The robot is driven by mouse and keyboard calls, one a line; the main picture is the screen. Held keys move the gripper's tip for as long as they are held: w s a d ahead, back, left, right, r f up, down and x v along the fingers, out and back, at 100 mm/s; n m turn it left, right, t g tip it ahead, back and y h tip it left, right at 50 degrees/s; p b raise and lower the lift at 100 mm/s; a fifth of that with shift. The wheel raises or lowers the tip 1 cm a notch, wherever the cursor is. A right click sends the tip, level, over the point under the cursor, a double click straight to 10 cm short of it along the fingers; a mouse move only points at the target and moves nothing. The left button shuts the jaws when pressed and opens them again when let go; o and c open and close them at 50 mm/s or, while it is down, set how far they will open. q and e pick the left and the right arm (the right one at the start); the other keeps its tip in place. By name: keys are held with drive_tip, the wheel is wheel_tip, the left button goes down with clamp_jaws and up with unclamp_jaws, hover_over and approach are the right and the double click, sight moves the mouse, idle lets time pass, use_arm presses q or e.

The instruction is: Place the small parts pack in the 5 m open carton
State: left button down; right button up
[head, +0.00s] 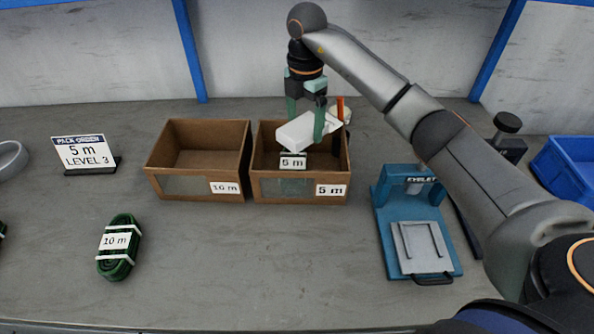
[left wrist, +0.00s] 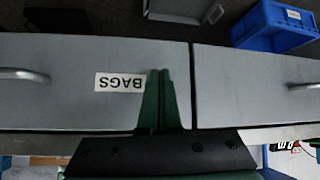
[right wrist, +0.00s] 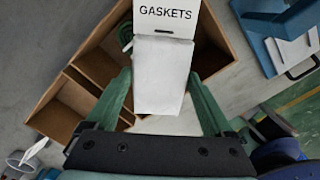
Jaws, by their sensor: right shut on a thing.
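My right gripper (head: 306,120) is shut on the small parts pack (head: 300,132), a white pouch. The right wrist view shows the pack (right wrist: 163,78) between the fingers, with a header reading GASKETS. The pack is tilted above the 5 m open carton (head: 335,189), a brown box with a front window; I cannot tell if it touches the carton. The right wrist view shows a green coil (right wrist: 125,36) inside a carton. My left gripper (left wrist: 160,100) is shut and empty before grey drawers.
The open 10 m carton (head: 172,185) stands directly left. A 10 m green coil (head: 119,248) and a "5 m LEVEL 3" sign (head: 82,152) are further left. A blue eyelet press (head: 389,238) and blue bin (head: 560,170) are right. The front middle bench is clear.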

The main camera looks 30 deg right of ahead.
hover_over(304, 167)
wheel_tip(304, 167, down, 5)
drive_tip(key=shift+r, duration=0.15)
drive_tip(key=shift+f, duration=2.3)
drive_tip(key=shift+f, duration=0.1)
drive_tip(key=shift+f, duration=0.3)
drive_tip(key=o, duration=1.3)
drive_tip(key=shift+c, duration=0.2)
wheel_tip(304, 167, up, 13)
drive_tip(key=shift+f, duration=0.1)
